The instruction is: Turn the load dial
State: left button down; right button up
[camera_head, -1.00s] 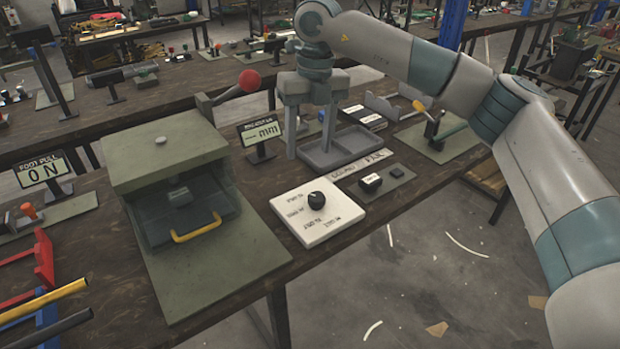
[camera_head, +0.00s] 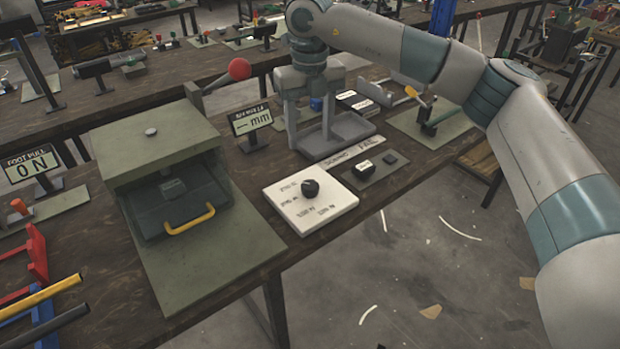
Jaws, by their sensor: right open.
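The load dial is likely the round black knob (camera_head: 310,188) on a white square panel (camera_head: 333,205) near the table's front edge. Small dark lettering surrounds the knob, too small to read surely. My right gripper (camera_head: 310,136) points down behind the panel, in front of a grey tray (camera_head: 350,133) in the picture. Its two fingers are spread apart with nothing between them. It is apart from the knob. My left gripper is out of view.
A green press housing (camera_head: 155,135) with a yellow-handled drawer (camera_head: 190,218) stands left of the panel. A small display (camera_head: 250,120) and a red ball-ended lever (camera_head: 238,69) stand behind. A grey plate with small blocks (camera_head: 375,172) lies right of the panel.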

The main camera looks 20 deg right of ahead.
aim_at(310, 184)
notch_tip(310, 184, down, 6)
jog(key=shift+f+p, duration=0.1)
jog(key=shift+p, duration=0.6)
notch_tip(310, 184, down, 6)
jog(key=shift+f+p, duration=0.2)
jog(key=shift+p, duration=0.5)
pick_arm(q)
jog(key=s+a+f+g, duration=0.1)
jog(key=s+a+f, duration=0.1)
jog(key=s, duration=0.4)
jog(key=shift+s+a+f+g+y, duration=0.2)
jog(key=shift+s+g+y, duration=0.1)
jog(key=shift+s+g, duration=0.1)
pick_arm(e)
jog(key=shift+f, duration=0.75)
